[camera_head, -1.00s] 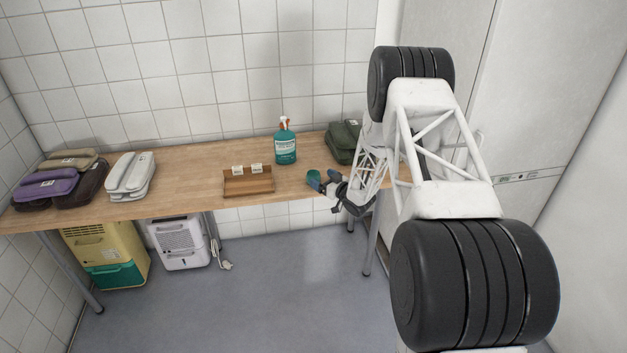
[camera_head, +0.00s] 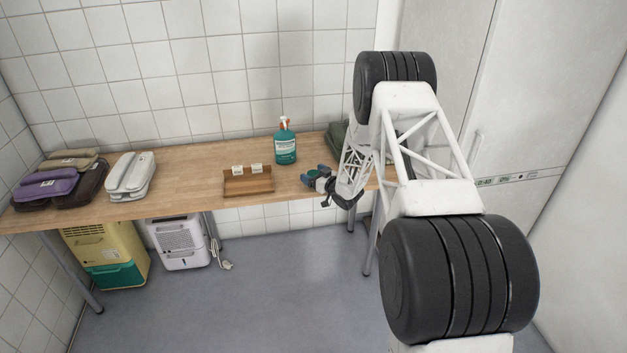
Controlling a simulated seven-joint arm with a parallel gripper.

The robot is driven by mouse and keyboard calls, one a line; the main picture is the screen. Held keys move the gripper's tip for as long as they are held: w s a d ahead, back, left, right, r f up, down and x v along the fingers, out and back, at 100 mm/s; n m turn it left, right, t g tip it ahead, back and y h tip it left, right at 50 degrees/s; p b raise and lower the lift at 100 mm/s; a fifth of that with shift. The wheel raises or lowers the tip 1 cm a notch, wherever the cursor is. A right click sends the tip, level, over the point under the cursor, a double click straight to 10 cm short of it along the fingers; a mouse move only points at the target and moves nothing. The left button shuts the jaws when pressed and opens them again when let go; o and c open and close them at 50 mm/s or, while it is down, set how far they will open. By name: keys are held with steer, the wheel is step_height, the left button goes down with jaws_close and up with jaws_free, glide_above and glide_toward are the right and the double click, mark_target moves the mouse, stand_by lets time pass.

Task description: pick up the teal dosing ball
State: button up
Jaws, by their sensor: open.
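The teal dosing ball (camera_head: 311,173) is on the wooden table near its front edge, right of the wooden tray. Only a small part of it shows. My gripper (camera_head: 315,175) is low over the table at the ball, reaching in from the right. Its blue-grey fingertips are apart, one on the near side of the ball and one on the far side. The ball appears to lie between them. I cannot tell whether either finger touches it.
A teal spray bottle (camera_head: 286,148) stands behind the ball. The wooden tray (camera_head: 248,187) with two small labels is to the left. A dark green bundle (camera_head: 336,137) is partly hidden behind my arm.

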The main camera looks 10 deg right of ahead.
stand_by(0.5)
steer(key=c, duration=1)
steer(key=shift+r, duration=0.15)
steer(key=shift+r, duration=0.65)
steer(key=v, duration=1.8)
